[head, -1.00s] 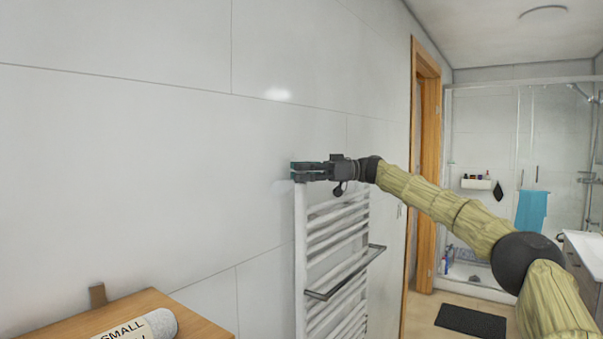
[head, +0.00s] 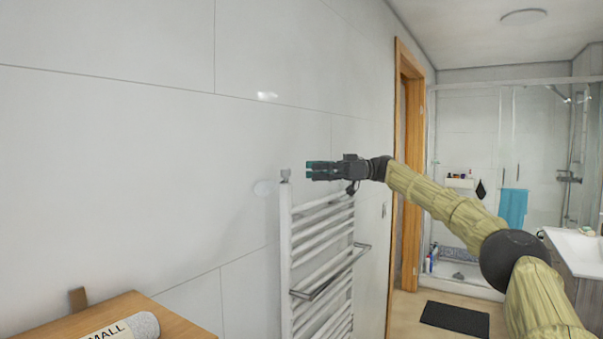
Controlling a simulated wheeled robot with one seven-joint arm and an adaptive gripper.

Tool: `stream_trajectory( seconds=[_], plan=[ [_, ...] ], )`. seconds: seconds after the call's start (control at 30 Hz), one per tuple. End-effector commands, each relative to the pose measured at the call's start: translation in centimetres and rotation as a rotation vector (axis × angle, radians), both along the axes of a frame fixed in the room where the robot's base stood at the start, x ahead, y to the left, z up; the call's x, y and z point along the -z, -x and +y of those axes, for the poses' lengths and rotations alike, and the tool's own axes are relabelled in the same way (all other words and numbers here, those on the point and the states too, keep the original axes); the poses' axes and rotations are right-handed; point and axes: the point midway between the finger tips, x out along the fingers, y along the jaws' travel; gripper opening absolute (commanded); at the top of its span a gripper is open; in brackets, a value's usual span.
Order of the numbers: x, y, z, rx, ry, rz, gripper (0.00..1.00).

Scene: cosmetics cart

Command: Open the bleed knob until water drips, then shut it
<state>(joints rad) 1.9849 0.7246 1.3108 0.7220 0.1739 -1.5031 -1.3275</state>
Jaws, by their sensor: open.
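The bleed knob (head: 285,174) is a small grey knob on top of the left post of the white towel radiator (head: 285,235). My gripper (head: 310,170) is open and empty. Its teal-tipped fingers point left and appear just right of the knob, at about its height, with a small gap in the picture. I cannot tell the gap in depth. A pale round patch (head: 263,188) shows on the wall left of the knob. No water drops can be made out at this size.
A wooden surface (head: 170,322) with a rolled white towel labelled "SMALL" (head: 135,328) is at the lower left. A chrome bar (head: 330,272) juts from the radiator. A wooden door frame (head: 405,190), shower and basin (head: 575,252) stand to the right.

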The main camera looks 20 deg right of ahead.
Motion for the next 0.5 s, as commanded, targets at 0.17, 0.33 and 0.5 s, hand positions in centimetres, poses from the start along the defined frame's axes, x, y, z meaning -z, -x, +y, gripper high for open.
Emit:
stream_trajectory(
  seconds=[0.17,0.33,0.5],
  plan=[
    [0.1,0.2,-2.0,0.0,0.001,0.001,0.47],
    [0.1,0.3,-2.8,0.0,0.001,0.0,0.47],
    [0.1,0.3,-2.9,-0.001,0.001,0.001,0.47]
  ],
)
